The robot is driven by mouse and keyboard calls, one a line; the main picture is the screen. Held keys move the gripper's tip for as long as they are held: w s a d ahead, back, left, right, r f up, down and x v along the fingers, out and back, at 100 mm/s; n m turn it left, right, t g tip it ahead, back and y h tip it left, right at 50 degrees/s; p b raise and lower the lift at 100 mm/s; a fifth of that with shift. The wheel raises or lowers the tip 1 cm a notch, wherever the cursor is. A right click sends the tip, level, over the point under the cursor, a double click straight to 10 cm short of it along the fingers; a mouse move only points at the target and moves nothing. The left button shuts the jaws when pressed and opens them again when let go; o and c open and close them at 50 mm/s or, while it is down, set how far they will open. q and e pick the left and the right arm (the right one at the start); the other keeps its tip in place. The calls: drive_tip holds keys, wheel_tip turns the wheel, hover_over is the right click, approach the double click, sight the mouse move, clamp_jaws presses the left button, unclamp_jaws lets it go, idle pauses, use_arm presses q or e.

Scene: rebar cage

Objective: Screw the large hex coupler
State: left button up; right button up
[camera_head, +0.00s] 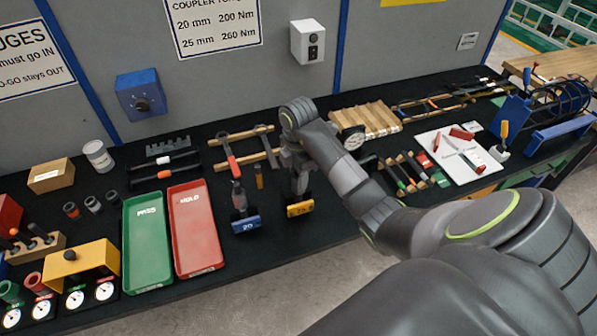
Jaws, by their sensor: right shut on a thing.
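My right arm reaches in from the lower right, and its right gripper (297,184) points down over the yellow stand marked 25 (300,209). The gripper is shut on a dark upright piece at that stand, most likely the large hex coupler; the jaws hide most of it, and I cannot tell how far it is seated. To the left, a smaller dark upright piece (239,197) stands at the blue stand marked 20 (246,225). My left gripper is not in view.
A red HOLD tray (197,232) and a green PASS tray (148,245) lie left of the stands. Behind the gripper is a wooden rack (245,134) with a red-handled tool (232,163). A wooden block (366,118) and a white board (461,158) lie right.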

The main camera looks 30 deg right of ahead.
drive_tip(key=m, duration=0.4)
drive_tip(key=shift+a+f+m, duration=0.1)
drive_tip(key=shift+m, duration=0.2)
drive_tip(key=shift+m+p, duration=0.3)
drive_tip(key=shift+m, duration=2.2)
drive_tip(key=o, duration=1)
